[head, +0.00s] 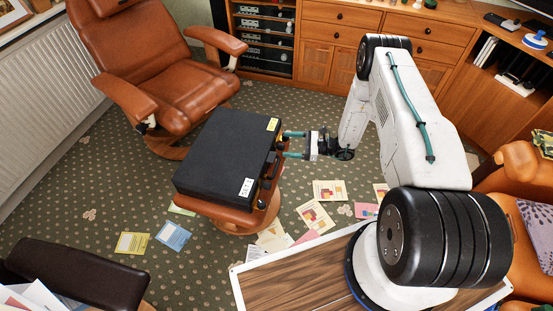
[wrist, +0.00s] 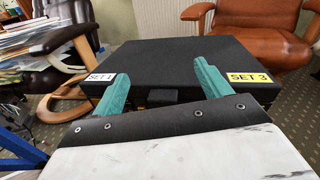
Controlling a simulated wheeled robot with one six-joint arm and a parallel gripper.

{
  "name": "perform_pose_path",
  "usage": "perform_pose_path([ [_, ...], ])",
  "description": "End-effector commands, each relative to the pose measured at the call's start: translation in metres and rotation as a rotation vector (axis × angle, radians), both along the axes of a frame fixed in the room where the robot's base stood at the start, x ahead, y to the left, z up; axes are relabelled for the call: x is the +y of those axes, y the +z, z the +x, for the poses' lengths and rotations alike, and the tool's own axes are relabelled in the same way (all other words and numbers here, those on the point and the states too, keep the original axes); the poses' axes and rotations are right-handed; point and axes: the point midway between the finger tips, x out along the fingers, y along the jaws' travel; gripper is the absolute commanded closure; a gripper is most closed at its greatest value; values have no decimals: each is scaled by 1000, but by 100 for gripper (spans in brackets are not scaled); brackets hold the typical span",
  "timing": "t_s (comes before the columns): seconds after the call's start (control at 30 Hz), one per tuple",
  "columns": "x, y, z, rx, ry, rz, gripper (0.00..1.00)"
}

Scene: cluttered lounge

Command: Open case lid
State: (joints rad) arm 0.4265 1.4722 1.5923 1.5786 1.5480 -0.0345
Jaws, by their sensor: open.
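The black case (head: 228,152) lies flat with its lid shut on a brown leather footstool (head: 236,213) in the head view. It has a yellow label and a white label on top near its right side. In the wrist view the case (wrist: 185,62) lies ahead, with a "SET 1" label at left and a "SET 3" label at right. My gripper (head: 293,144) is at the case's right side, where the latches and handle are. Whether a fingertip touches the case cannot be told. The front edge is partly hidden by the gripper.
A brown leather recliner (head: 165,75) stands behind the case. Papers (head: 315,215) are scattered on the carpet around the footstool. Wooden cabinets (head: 335,55) line the back wall, and a radiator (head: 45,95) is at left. A dark chair (head: 80,272) is at lower left.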

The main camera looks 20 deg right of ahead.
Motion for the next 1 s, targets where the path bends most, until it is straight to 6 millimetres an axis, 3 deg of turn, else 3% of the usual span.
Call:
perform_pose_path([
  [0.03,-2,-25,-8,26,-43,22,24],
  [0.1,-6,-50,-15,50,-95,42,24],
  [0.3,-8,-85,-26,82,-173,73,24],
  [0.43,0,-88,-22,85,-180,76,24],
  [0.8,46,-88,10,85,-177,73,24],
  [1.0,54,-88,16,87,-179,74,24],
])
